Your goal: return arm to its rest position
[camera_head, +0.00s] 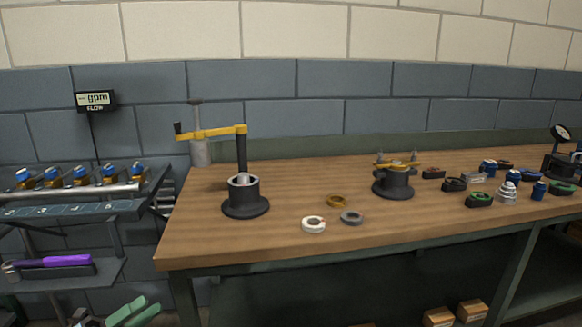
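A yellow arm (211,132) sits on top of a dark post that rises from a round dark base (245,198) on the left of the bench. The arm reaches to the left, with a dark handle at its end. A grey cylinder (200,152) hangs under the arm by a stem, clear of the base and out beyond the bench's left edge. My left gripper (142,312) shows at the bottom left, low and well away from the arm. Its two green fingers stand apart with nothing visible between them. My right gripper is not in view.
A white ring (313,224), a brass ring (336,201) and a grey ring (351,217) lie mid-bench. A dark fixture with a yellow top (397,180) stands behind. Several small parts crowd the right. A rack (75,209) with blue-topped valves and a purple-handled tool (54,262) are left.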

